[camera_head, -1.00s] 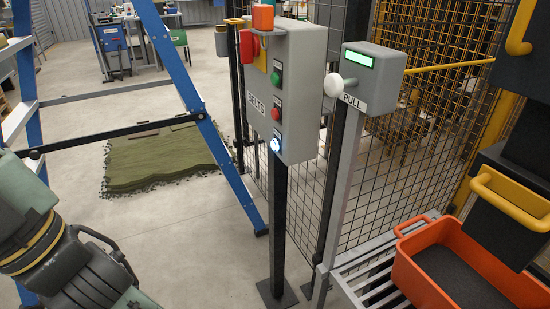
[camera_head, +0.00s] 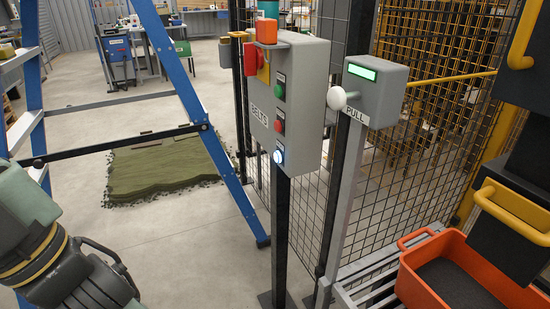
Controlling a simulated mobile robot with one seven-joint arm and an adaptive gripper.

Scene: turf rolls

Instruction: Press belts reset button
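A grey control box labelled BELTS (camera_head: 312,100) stands on a dark post. Its face carries a green button (camera_head: 280,91), a red button (camera_head: 279,126) below it, and a lit blue-white button (camera_head: 278,156) at the bottom. Small labels sit above the buttons, too small to read. A red rotary handle (camera_head: 251,58) on a yellow plate is on the upper part of the box. My arm shows at the lower left, well apart from the box. My gripper's fingertips are not in view.
A second grey box with a green display and white PULL knob (camera_head: 336,98) stands right of the box. A blue ladder-like frame (camera_head: 195,110) lies between my arm and the box. Mesh fencing (camera_head: 420,150) stands behind. An orange bin (camera_head: 490,266) sits at lower right.

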